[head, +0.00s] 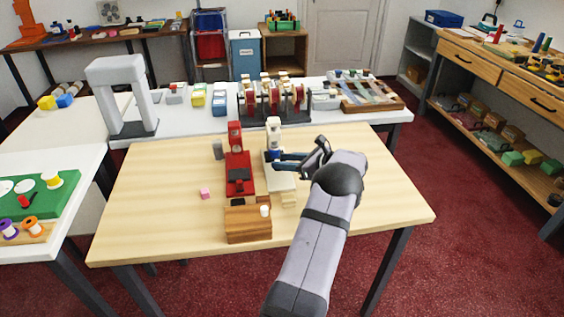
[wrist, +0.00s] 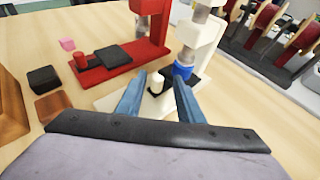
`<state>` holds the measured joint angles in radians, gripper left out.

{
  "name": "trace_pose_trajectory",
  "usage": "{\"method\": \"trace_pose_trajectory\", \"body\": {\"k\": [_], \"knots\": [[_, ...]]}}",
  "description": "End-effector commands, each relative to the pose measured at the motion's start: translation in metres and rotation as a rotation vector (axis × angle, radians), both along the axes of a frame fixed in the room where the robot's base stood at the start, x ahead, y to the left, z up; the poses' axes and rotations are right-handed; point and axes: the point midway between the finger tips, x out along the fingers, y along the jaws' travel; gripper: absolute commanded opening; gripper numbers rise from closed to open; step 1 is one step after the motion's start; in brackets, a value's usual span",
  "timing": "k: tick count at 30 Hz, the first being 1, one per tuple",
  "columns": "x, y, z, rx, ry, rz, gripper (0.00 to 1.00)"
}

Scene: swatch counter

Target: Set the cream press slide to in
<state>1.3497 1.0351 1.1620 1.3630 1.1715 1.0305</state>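The cream press (head: 275,142) stands right of the red press, its cream base (head: 284,184) reaching toward the front. In the wrist view its cream column (wrist: 200,38) rises behind my fingers, with a blue-ringed ram. A dark slide plate (wrist: 167,88) lies under the ram, with a pale knob (wrist: 156,82) at its near side. My gripper (head: 276,161) reaches in from the right at the press. In the wrist view my gripper (wrist: 159,80) is open, with a blue finger on each side of the knob. Whether either finger touches it, I cannot tell.
The red press (head: 238,170) stands close on the left. A wooden box (head: 247,222) with a white knob sits in front of both presses. A small pink block (head: 205,193) lies left. A rack with red discs (head: 272,98) stands behind. The table's right side is clear.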

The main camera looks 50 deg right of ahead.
Motion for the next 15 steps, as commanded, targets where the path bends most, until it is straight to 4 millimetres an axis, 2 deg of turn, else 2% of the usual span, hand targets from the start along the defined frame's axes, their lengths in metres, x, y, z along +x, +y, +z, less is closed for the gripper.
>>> {"method": "trace_pose_trajectory", "body": {"k": [9, 15], "knots": [[-0.041, -0.001, 0.016, -0.003, 0.000, -0.004, 0.34], [-0.054, -0.001, 0.022, -0.002, 0.000, -0.004, 0.34]]}}
